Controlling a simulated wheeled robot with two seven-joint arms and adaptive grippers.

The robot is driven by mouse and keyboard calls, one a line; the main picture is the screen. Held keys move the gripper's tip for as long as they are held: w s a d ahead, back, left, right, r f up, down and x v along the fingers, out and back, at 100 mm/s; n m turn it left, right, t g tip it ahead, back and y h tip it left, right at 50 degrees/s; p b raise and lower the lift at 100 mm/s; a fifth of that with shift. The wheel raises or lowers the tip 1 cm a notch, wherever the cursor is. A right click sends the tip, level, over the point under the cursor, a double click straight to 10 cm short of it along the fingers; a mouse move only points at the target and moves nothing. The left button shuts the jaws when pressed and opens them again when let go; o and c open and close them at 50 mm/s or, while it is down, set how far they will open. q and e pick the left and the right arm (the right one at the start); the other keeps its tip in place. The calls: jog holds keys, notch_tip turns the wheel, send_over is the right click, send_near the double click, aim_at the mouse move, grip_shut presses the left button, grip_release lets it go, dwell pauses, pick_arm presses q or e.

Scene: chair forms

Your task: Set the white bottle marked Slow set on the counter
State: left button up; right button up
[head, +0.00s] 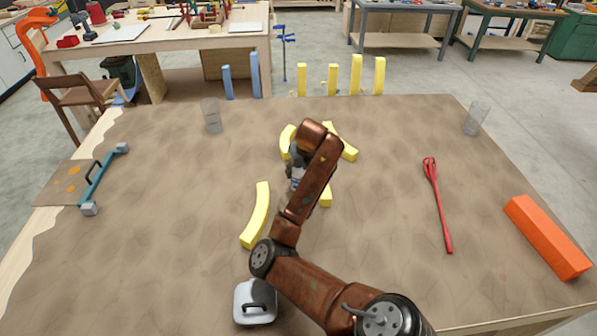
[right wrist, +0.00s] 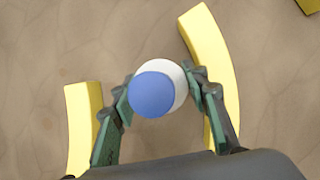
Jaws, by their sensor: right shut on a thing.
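My right gripper (head: 297,175) is low over the middle of the brown counter (head: 160,245), partly covered by my own arm. In the right wrist view, the gripper (right wrist: 159,82) is shut on a round white bottle (right wrist: 180,82) with a blue cap (right wrist: 153,95), seen from straight above. One finger is on each side of it. No marking on the bottle can be read. In the head view the bottle is mostly hidden by my arm, and I cannot tell whether its base touches the counter. My left gripper is not in view.
Yellow curved pieces (head: 257,215) lie close around the gripper. A red tool (head: 438,205) and an orange block (head: 547,237) lie at right. Clear glasses (head: 211,115) stand toward the back. A grey handled block (head: 255,303) is at front. The left-front counter is clear.

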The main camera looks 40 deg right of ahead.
jog(key=shift+f, duration=0.1)
jog(key=o, duration=1.3)
